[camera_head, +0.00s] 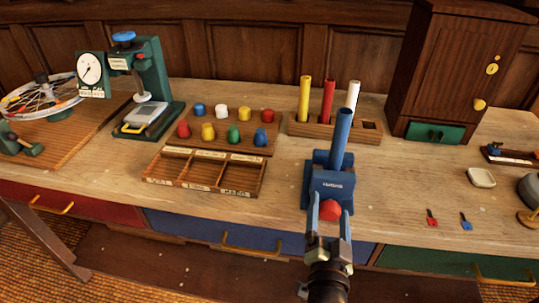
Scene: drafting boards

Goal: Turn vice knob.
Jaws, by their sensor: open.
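The vice (333,186) is a blue block on the bench near its front edge, with a blue tube (341,138) standing up in it, slightly tilted. Its red knob (330,210) faces the front. My gripper (329,209) comes from below in the picture. Its jaws are open, with one finger to the left and one to the right of the knob. I cannot tell whether the fingers touch it.
A wooden rack (313,128) with yellow, red and white tubes stands behind the vice. A sorting tray (206,186) and a board with several coloured pegs (232,146) lie to the left. A small red key (432,217) and a blue key (466,221) lie to the right.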

